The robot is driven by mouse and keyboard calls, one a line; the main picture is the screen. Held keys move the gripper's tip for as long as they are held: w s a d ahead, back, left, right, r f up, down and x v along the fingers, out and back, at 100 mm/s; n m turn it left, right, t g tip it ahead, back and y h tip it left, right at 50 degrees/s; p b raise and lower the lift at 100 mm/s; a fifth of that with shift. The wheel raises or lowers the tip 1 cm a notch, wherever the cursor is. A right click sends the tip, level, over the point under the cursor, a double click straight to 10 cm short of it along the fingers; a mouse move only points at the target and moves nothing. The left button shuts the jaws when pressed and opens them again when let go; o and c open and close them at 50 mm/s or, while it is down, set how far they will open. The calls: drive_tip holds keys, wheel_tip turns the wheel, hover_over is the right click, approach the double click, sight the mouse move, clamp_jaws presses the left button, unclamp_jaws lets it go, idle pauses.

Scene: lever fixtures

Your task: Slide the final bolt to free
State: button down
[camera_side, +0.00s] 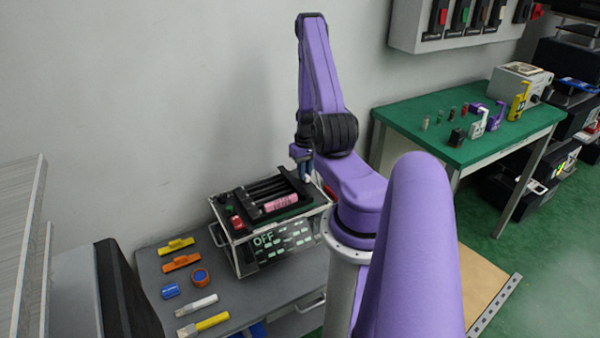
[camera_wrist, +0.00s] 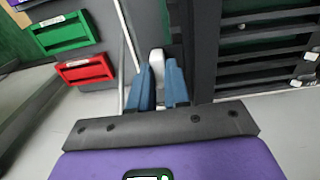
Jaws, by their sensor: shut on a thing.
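A metal-framed box (camera_side: 270,235) with a black top of parallel rails stands on the grey bench, with "OFF" and pale markings on its front. My gripper (camera_side: 304,172) is at the box's back right corner. In the wrist view, the blue fingers of my gripper (camera_wrist: 160,88) are closed around a pale, rounded bolt knob (camera_wrist: 157,60), whose upper end shows between them. The dark bolt rails (camera_wrist: 262,50) lie to the right, with several small white knobs near the right edge. The lower part of the held knob is hidden by my fingers.
A red handle (camera_wrist: 84,70) and a green handle (camera_wrist: 62,34) sit left of my gripper on the box. A pink label (camera_side: 281,202) lies on its top. Several tools, including a yellow-handled one (camera_side: 203,323), lie left on the bench. A green table (camera_side: 400,117) stands right.

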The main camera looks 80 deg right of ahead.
drive_tip(key=shift+s+d, duration=1.25)
drive_tip(key=shift+s, duration=0.05)
drive_tip(key=c, duration=1.1)
unclamp_jaws()
drive_tip(key=shift+d, duration=0.1)
drive_tip(key=shift+r, duration=0.1)
drive_tip(key=shift+w+r, duration=0.1)
drive_tip(key=shift+r, duration=0.1)
wheel_tip(320, 180, up, 17)
drive_tip(key=shift+f, duration=0.1)
